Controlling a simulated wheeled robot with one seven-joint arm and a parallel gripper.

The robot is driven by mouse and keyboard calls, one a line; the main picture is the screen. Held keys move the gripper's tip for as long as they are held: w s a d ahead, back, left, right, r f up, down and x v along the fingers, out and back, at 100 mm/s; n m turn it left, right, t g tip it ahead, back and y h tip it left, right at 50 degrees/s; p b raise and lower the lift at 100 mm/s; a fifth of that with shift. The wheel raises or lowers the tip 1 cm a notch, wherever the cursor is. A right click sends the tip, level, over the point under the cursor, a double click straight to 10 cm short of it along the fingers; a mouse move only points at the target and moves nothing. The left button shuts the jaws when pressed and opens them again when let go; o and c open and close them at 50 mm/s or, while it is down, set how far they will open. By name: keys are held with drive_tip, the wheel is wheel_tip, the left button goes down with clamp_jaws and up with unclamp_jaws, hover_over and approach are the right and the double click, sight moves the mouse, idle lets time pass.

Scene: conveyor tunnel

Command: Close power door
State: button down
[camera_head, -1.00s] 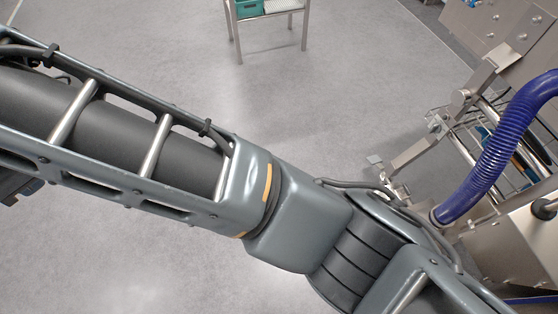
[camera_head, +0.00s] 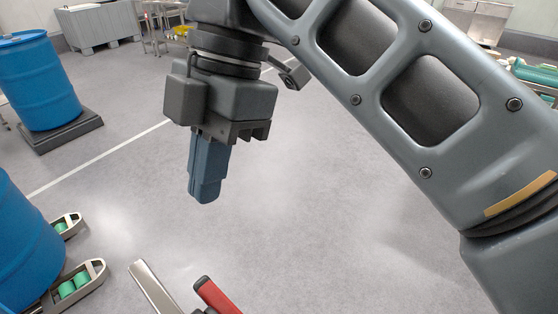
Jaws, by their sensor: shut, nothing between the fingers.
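My gripper (camera_head: 204,188) hangs down from the end of my arm in the upper left middle of the head view. Its blue-grey fingers are together and point at the floor, with nothing between them. It is over open floor and touches nothing that I can see. No power door shows in the current view, so I cannot tell how it stands.
A blue drum (camera_head: 39,80) stands on a dark pallet (camera_head: 62,131) at the left. Another blue drum (camera_head: 22,245) is nearer, beside forks with green rollers (camera_head: 72,287). A red bar (camera_head: 214,296) shows at the bottom edge. The middle floor is clear.

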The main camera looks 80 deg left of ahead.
drive_tip(key=s+d+f+b, duration=0.4)
drive_tip(key=s+f+b, duration=0.1)
drive_tip(key=f+b, duration=0.1)
drive_tip(key=shift+s+f+b, duration=0.15)
drive_tip(key=shift+f+b, duration=0.15)
drive_tip(key=shift+b, duration=0.55)
